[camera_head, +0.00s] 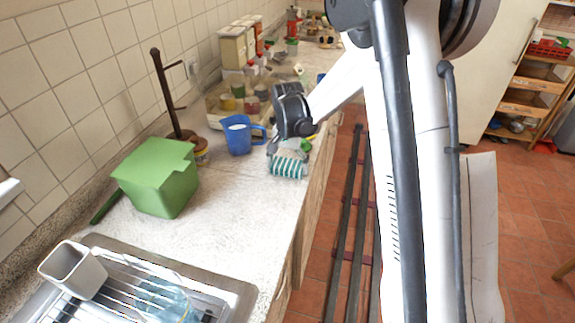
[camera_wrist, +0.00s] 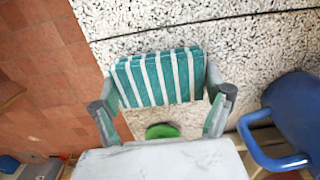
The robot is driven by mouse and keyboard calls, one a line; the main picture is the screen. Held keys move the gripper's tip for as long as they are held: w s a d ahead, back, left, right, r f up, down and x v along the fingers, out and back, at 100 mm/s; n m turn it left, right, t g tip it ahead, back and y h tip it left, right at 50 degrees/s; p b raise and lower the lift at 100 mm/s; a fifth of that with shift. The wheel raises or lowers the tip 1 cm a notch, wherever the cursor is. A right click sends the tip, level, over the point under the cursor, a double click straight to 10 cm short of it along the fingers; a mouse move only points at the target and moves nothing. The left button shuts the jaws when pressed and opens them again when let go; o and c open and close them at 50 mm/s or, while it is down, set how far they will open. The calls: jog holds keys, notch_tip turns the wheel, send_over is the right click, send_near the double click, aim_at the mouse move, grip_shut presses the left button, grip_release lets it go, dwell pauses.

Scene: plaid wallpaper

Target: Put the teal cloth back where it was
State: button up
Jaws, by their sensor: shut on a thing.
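The teal cloth (camera_head: 288,167) has white stripes and is at the counter's front edge in the head view. In the wrist view the cloth (camera_wrist: 160,78) spans the space between my two fingers. My gripper (camera_head: 286,150) is shut on it, with one finger at each side; the gripper also shows in the wrist view (camera_wrist: 164,104). The cloth is over the speckled counter, close to its edge. I cannot tell whether it touches the surface.
A blue jug (camera_head: 238,136) stands just left of my gripper. A small green item (camera_wrist: 162,131) is close behind the cloth. A green box (camera_head: 158,180) and a sink drainer (camera_head: 150,290) are nearer. The counter between box and cloth is clear.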

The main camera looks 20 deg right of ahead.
aim_at(288, 165)
jog(key=o, duration=1.1)
notch_tip(288, 165, up, 12)
jog(key=s+r+n+t, duration=0.2)
jog(key=s+r, duration=0.3)
jog(key=s, duration=0.3)
jog(key=s+r+n+t, duration=0.1)
jog(key=s+r+t, duration=0.1)
jog(key=s+r, duration=0.45)
jog(key=s+f+n+t, duration=0.1)
jog(key=s, duration=0.4)
jog(key=s+f+n+t, duration=0.1)
jog(key=s, duration=0.4)
jog(key=s+f+n+t, duration=0.1)
jog(key=s+f, duration=0.1)
jog(key=s, duration=0.4)
jog(key=shift+f, duration=0.1)
